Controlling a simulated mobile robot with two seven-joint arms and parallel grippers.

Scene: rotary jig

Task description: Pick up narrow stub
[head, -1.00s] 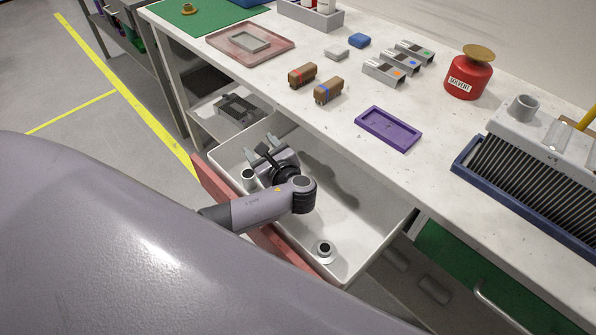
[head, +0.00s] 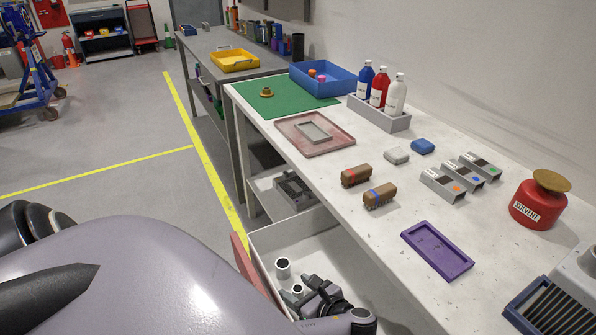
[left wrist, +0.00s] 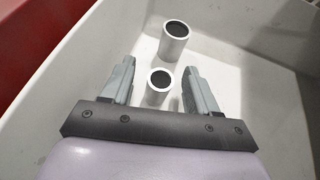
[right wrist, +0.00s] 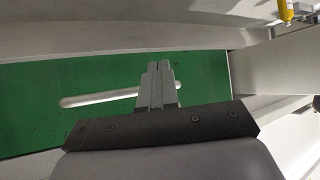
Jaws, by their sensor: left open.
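Two grey, hollow, upright stubs stand in the white drawer. The narrower stub (left wrist: 158,86) is between the open fingers of my left gripper (left wrist: 159,70) in the left wrist view, with a gap visible on each side. The wider stub (left wrist: 174,42) stands just beyond the fingertips. In the head view the wider stub (head: 283,268) and the narrower stub (head: 297,289) show beside my left gripper (head: 304,295), low in the drawer. My right gripper (right wrist: 159,70) has its fingers together, empty, before a green panel with a pale handle.
The drawer wall (head: 290,235) surrounds the left gripper closely. A dark grey fixture (head: 296,190) sits on the shelf behind the drawer.

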